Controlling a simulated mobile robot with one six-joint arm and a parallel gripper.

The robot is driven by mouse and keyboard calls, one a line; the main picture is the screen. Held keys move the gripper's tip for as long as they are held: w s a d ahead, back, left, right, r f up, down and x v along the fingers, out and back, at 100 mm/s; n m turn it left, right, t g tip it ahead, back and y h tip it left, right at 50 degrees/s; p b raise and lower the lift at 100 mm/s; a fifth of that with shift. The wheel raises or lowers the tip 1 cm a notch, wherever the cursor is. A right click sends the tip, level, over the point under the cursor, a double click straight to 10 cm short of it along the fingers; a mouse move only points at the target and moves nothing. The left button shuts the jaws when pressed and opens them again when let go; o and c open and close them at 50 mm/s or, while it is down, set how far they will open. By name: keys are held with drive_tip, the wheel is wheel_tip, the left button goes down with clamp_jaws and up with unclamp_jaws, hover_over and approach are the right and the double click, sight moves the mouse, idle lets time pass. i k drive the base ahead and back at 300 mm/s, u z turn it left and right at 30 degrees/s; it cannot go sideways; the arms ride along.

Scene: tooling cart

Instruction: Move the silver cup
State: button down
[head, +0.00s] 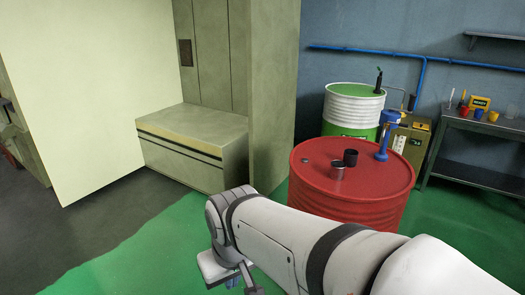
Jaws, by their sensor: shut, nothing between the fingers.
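The silver cup (338,172) stands upright on top of the red drum (352,212), near the middle of its lid. A black cup (351,157) stands close behind it, slightly to the right. My gripper (245,284) hangs at the bottom of the view, left of the drum and well apart from the cup. It is shut with nothing seen in it, and its fingers are small and partly cut off by the frame edge.
A blue hand pump (385,139) rises from the drum's back right. Behind stand a white and green drum (353,106) and a metal workbench (478,125) with small items. A green-grey cabinet (190,140) stands left. The green floor (150,250) at lower left is clear.

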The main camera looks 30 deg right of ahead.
sight(337, 171)
drive_tip(key=z, duration=0.65)
drive_tip(key=i, duration=1.15)
drive_tip(key=z, duration=1)
drive_tip(key=i, duration=0.45)
drive_tip(key=z, duration=0.35)
drive_tip(key=k, duration=0.85)
drive_tip(key=z, duration=0.2)
drive_tip(key=i, duration=0.85)
drive_tip(key=u, duration=0.1)
